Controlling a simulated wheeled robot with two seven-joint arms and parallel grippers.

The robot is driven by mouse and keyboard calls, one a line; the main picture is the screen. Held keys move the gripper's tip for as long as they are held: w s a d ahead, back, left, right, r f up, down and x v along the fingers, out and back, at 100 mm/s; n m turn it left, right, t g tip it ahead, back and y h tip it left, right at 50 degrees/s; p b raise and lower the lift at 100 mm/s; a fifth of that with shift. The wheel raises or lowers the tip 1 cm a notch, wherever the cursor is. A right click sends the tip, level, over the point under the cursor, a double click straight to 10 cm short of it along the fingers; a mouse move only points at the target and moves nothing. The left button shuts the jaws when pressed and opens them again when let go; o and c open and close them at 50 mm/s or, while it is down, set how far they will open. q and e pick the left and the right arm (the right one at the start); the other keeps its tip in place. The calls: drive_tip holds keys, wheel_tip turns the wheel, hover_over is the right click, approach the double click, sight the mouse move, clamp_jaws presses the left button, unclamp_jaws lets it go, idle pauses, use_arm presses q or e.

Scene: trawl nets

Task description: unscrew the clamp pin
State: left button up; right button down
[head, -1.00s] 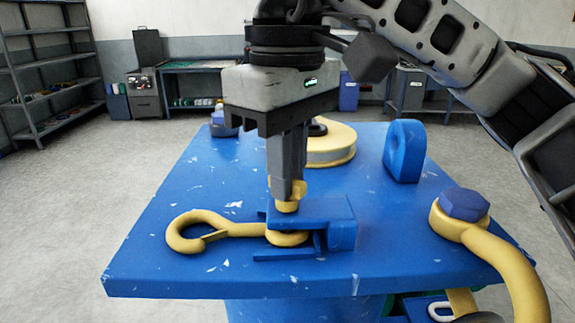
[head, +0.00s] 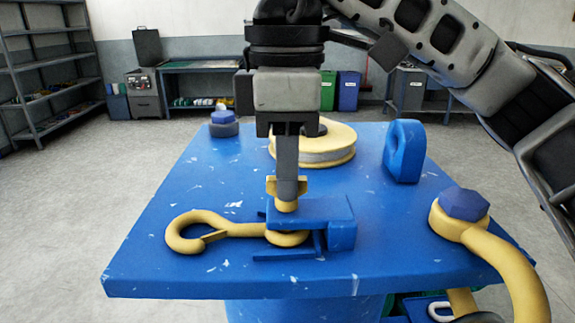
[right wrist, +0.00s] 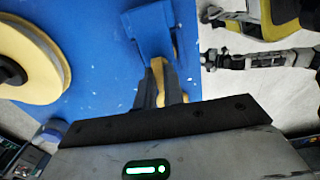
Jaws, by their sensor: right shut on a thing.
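The yellow clamp pin (head: 286,206) stands upright in the top of the blue clamp (head: 335,225) near the front of the blue table. My right gripper (head: 287,190) points straight down over it and is shut on the pin's winged head. In the right wrist view, the fingers (right wrist: 160,95) close on the yellow pin in front of the blue clamp (right wrist: 148,32). A yellow hook (head: 195,232) lies to the left, its eye end inside the clamp under the pin. The left gripper is not visible in the head view.
The blue table (head: 170,260) carries a yellow-rimmed spool (head: 315,150) behind the clamp, a blue upright lug (head: 404,150) at right, and a blue bolt (head: 222,122) at the back left. A yellow shackle (head: 490,245) with a blue bolt head stands at the right edge.

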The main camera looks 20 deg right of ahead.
drive_tip(key=shift+s+f, duration=0.1)
drive_tip(key=shift+f, duration=0.1)
drive_tip(key=c, duration=1.5)
unclamp_jaws()
drive_tip(key=shift+s+a+r, duration=0.1)
drive_tip(key=shift+w, duration=0.25)
